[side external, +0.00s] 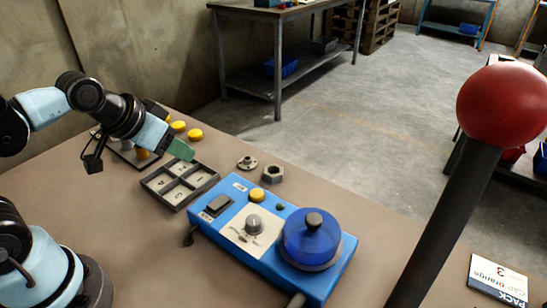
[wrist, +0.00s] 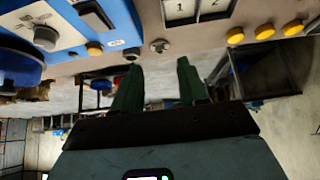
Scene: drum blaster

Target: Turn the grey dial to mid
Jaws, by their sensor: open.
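The grey dial (side external: 254,224) is a knob on a white plate on top of the blue box (side external: 225,236). The dial's setting is too small to read. My gripper (side external: 181,150), with green fingers, is in the air to the upper left of the box, near the divided tray and apart from the dial. In the wrist view my gripper (wrist: 158,72) has its two fingers apart with nothing between them. The grey dial (wrist: 45,38) also shows there at the upper left, well to the side of the fingers.
The box also has a blue lidded drum (side external: 312,238), a black rocker switch (side external: 217,204) and a yellow button (side external: 257,195). A divided tray (side external: 180,185), a hex nut (side external: 273,174) and a flanged part (side external: 247,162) lie behind it. A red-balled lever (side external: 505,105) stands at right.

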